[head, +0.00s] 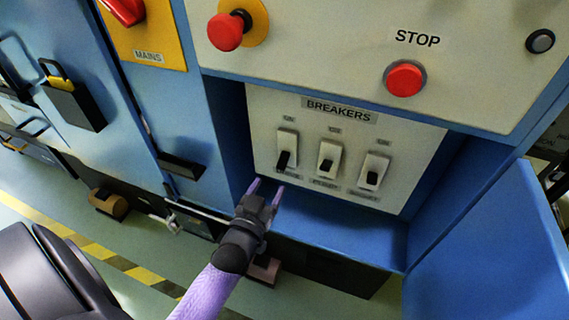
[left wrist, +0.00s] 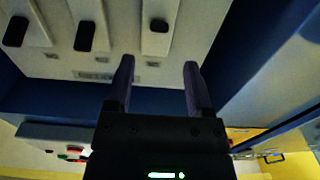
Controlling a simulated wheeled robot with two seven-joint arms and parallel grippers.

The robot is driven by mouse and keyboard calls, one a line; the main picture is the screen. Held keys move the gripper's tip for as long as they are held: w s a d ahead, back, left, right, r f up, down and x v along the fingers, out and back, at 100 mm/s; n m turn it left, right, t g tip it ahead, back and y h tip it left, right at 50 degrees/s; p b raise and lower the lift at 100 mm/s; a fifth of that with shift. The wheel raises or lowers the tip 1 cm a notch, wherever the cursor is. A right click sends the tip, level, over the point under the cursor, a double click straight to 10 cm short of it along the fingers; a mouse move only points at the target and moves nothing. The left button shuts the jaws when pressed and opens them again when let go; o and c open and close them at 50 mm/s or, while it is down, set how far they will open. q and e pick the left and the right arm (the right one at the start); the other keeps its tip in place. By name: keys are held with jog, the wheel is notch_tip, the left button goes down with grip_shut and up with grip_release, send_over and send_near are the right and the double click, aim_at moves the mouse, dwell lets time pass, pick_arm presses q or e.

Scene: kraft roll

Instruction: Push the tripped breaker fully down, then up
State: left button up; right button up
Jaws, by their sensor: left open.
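Three breakers sit in a row on a pale recessed panel marked BREAKERS: the left breaker (head: 286,143), the middle breaker (head: 328,154) and the right breaker (head: 376,164). Each has a black lever on a pale plate. The levers sit around the middle to lower part of their plates; which one is tripped I cannot tell for sure. My left gripper (head: 265,189) is open and empty, below the left breaker and apart from it in the head view. In the left wrist view, its fingers (left wrist: 157,70) point towards the panel, near one breaker lever (left wrist: 158,25). My right gripper is out of view.
The breaker recess has blue side walls and a blue ledge (head: 335,225) below. Above it are a red STOP button (head: 404,79) and another red knob (head: 226,32). A red MAINS switch (head: 126,10) is at top left. A blue panel (head: 490,260) stands at the right.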

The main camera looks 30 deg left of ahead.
aim_at(281, 167)
pick_arm(q)
jog(key=b+x, duration=0.3)
jog(key=x, duration=0.4)
jog(key=shift+d+f, duration=0.1)
jog(key=shift+f, duration=0.1)
jog(key=shift+w+r, duration=0.15)
jog(key=shift+w, duration=0.4)
jog(key=c, duration=0.8)
grip_shut()
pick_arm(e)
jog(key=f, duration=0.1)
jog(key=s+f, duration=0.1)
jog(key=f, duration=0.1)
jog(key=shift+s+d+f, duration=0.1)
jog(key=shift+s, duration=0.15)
